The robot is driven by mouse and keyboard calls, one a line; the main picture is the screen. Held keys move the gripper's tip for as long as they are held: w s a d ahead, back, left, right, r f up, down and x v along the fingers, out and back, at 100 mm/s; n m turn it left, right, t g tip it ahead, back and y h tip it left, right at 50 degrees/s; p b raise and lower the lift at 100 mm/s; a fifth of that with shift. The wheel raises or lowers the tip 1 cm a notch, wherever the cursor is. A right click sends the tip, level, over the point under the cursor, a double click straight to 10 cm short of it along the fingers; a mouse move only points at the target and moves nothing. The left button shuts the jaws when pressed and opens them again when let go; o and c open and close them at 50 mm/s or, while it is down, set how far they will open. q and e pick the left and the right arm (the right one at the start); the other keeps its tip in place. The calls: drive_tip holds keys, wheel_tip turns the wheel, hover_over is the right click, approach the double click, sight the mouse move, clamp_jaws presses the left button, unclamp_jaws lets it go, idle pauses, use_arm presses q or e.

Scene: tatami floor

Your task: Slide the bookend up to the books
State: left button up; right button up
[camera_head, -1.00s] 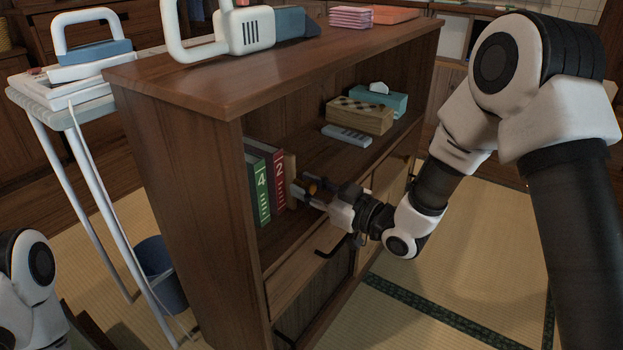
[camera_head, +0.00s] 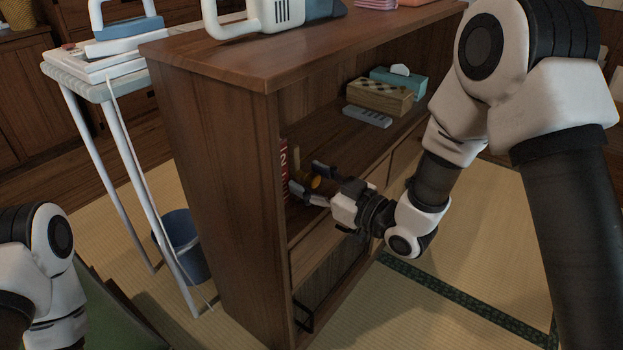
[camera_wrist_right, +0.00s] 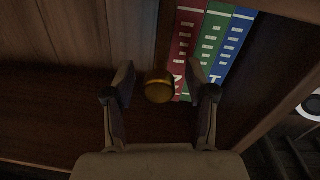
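The bookend (camera_head: 297,158) is a light wooden piece with a round brass knob (camera_wrist_right: 159,88), on the upper shelf of the brown bookcase. In the head view only a red book (camera_head: 284,172) marked 2 shows left of it. The right wrist view shows the red book (camera_wrist_right: 186,40), a green book (camera_wrist_right: 212,42) and a blue book (camera_wrist_right: 235,45) beside the bookend. Any small gap to the red book is unclear. My right gripper (camera_head: 308,180) is open, its fingers on either side of the knob; contact is unclear. My left gripper is out of view.
The bookcase side wall (camera_head: 225,180) hides the other books in the head view. A checkered wooden box (camera_head: 380,97), a teal tissue box (camera_head: 400,80) and a grey flat object (camera_head: 367,117) lie farther along the shelf. A blue bin (camera_head: 182,245) stands left.

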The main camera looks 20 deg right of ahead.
drive_tip(key=v, duration=0.7)
drive_tip(key=shift+s, duration=0.2)
drive_tip(key=shift+d, duration=0.15)
